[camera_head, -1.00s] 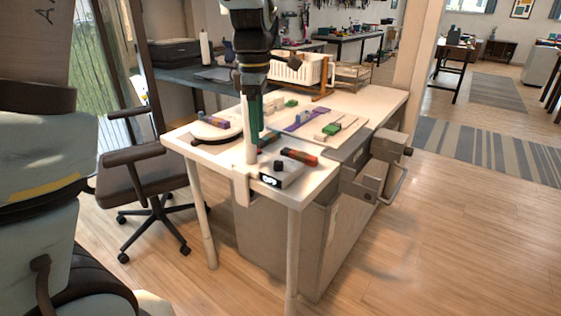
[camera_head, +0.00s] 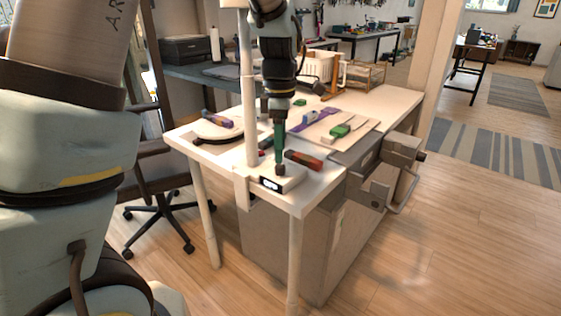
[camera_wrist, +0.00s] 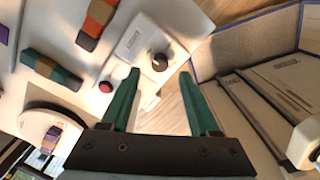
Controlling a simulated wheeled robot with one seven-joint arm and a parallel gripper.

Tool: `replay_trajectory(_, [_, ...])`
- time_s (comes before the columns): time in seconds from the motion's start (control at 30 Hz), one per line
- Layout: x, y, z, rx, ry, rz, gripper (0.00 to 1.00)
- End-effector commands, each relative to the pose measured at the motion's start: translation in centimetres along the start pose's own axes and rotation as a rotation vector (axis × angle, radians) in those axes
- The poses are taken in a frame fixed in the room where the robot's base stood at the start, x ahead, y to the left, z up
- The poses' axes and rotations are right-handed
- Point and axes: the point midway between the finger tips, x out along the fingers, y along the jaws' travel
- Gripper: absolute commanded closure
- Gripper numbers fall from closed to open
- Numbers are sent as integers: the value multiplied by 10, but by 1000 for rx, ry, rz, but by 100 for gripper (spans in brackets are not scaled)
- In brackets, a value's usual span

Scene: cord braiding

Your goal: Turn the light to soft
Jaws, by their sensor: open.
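The light control box (camera_head: 292,183) is a small white box at the near corner of the white table, with a lit display (camera_head: 270,184) on its front; its short word looks like OFF but is small. In the wrist view the box (camera_wrist: 134,40) carries a dark round knob (camera_wrist: 160,62). My gripper (camera_head: 280,168) points down over the box, its green fingers above the knob area. In the wrist view my gripper (camera_wrist: 160,74) is open, with the knob just beyond and between the fingertips. Contact cannot be told. The fingers largely hide the knob in the head view.
A white post (camera_head: 249,110) clamped to the table edge stands close left of my gripper. A red button (camera_wrist: 105,87) and coloured cord pieces (camera_head: 304,160) lie close by. A round white disc (camera_head: 215,128) is at left and a board (camera_head: 345,122) behind.

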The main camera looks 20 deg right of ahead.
Motion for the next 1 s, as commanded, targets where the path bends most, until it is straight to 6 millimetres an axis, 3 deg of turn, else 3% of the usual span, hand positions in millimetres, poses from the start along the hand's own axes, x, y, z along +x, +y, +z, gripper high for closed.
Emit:
replay_trajectory(0.1, [22, 0, -1, -1, 2, -3, 38])
replay_trajectory(0.3, [42, 0, 0, -1, 1, -1, 38])
replay_trajectory(0.67, [47, 0, 0, 0, 0, 1, 38])
replay_trajectory(1.0, [47, 0, 0, 0, 0, 1, 75])
